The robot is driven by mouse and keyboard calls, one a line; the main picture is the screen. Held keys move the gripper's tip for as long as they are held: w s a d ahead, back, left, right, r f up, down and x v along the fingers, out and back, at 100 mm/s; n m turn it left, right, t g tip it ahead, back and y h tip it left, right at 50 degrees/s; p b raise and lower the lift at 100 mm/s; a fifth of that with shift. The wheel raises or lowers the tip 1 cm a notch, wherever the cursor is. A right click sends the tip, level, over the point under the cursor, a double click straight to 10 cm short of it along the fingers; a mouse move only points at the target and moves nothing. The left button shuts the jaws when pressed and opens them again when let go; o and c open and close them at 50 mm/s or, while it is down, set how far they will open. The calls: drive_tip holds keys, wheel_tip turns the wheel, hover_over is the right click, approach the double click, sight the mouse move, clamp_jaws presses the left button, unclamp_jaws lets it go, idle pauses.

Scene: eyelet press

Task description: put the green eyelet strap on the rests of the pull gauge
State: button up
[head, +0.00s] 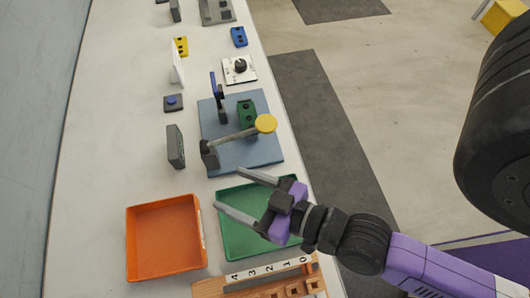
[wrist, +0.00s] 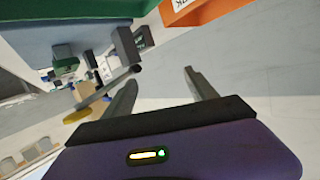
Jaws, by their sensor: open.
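A green piece with dark holes, which looks like the green eyelet strap (head: 247,112), is on the blue base plate (head: 270,153) of a lever device. In the wrist view a green block (wrist: 65,66) shows at the left, beside the lever. The lever (head: 235,137) has a yellow knob (head: 266,123) and crosses in front of the green piece. My gripper (head: 229,188) is open and empty above the green tray, on the near side of the blue plate. I cannot tell for sure which device is the pull gauge; a grey stand (head: 217,12) is at the far end.
An orange tray (head: 131,238) and a green tray (head: 228,243) stand near, with a numbered wooden rack (head: 270,280) in front. Yellow (head: 181,46) and blue (head: 239,37) pieces, a black-knob panel (head: 239,70) and a blue button box (head: 173,102) lie farther along the table (head: 118,130).

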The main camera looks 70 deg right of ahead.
drive_tip(key=s+d+r+n, duration=0.1)
drive_tip(key=s+d+r, duration=0.1)
drive_tip(key=s, duration=0.7)
drive_tip(key=shift+d+n+y, duration=0.4)
drive_tip(key=shift+d, duration=0.4)
